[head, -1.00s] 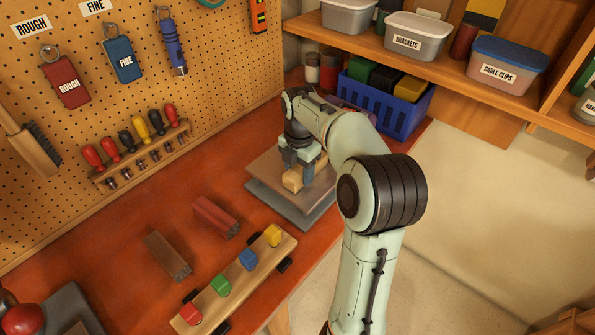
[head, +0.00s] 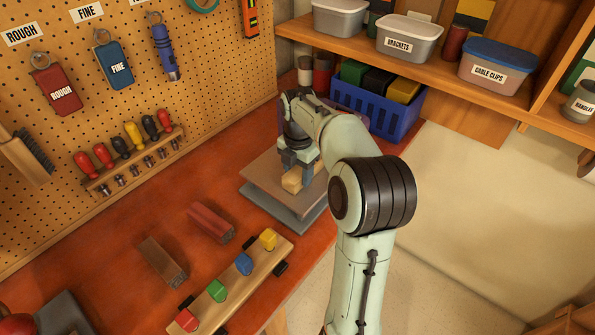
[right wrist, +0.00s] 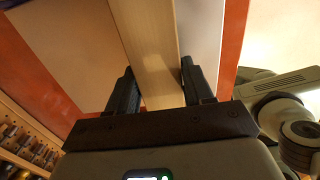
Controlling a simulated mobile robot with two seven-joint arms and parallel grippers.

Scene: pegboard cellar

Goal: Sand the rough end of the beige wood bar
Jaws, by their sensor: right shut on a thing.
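My right gripper (head: 298,168) is shut on the beige wood bar (head: 292,182), whose pale end shows below the fingers in the head view. The bar is over a flat brown-topped sander-like stand (head: 262,175) with a grey base; I cannot tell whether it touches the top. In the right wrist view the bar (right wrist: 150,45) runs away from between the two dark fingers (right wrist: 158,90). Its far end is out of frame, so its roughness is not visible. A red ROUGH block (head: 57,90) and a blue FINE block (head: 114,67) hang on the pegboard. My left gripper is not in view.
A beige strip with coloured blocks (head: 222,305), a dark red bar (head: 210,222) and a brown bar (head: 161,262) lie on the red bench. A blue crate (head: 378,115) stands behind the stand, below a shelf with bins (head: 410,38). Screwdrivers (head: 130,145) hang at left.

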